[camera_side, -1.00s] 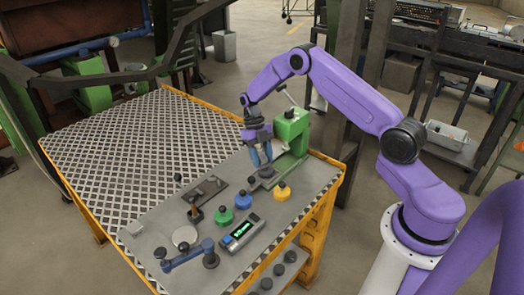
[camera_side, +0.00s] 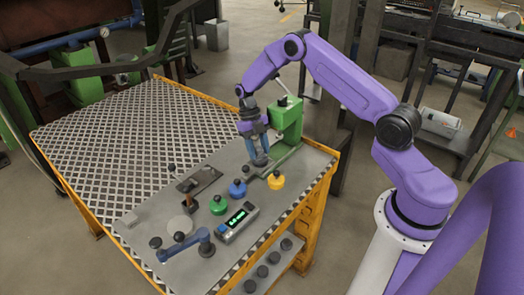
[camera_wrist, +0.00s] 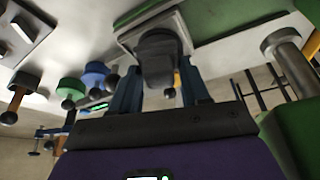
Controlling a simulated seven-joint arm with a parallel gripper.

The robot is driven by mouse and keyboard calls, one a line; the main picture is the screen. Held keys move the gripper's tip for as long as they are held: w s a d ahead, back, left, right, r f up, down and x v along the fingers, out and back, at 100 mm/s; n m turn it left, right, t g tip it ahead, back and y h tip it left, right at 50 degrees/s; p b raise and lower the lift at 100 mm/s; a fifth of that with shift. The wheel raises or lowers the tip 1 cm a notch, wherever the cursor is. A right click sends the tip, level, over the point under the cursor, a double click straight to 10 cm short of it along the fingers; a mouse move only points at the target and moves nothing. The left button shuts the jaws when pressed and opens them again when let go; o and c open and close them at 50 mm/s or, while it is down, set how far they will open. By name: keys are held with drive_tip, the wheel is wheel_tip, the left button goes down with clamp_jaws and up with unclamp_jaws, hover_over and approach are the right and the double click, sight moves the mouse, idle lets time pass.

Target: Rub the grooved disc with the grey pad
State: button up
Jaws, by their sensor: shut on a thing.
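My gripper (camera_side: 259,160) is low over the table, just left of the green press. In the wrist view, its blue fingers (camera_wrist: 160,92) are shut on the dark grip of a grey pad (camera_wrist: 126,38). The pad's pale, squarish lower part is at or just above the press's base; I cannot tell whether it touches. A flat, pale round disc (camera_side: 180,226) lies at the table's front left and appears to be the grooved disc. Its grooves are too small to see. It is well away from my gripper.
The green press (camera_side: 287,120) stands close right of my gripper. Blue (camera_side: 237,188), green (camera_side: 218,205) and yellow (camera_side: 276,181) knobbed pieces and a display box (camera_side: 238,222) lie in front. A blue jointed arm (camera_side: 184,244) stands by the disc. The table's patterned back left is clear.

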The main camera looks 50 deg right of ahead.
drive_tip(key=shift+w, duration=0.45)
drive_tip(key=shift+w+d+r, duration=0.1)
drive_tip(key=shift+w+r, duration=0.1)
drive_tip(key=shift+s+r, duration=0.1)
drive_tip(key=shift+r, duration=3.7)
drive_tip(key=shift+f, duration=0.15)
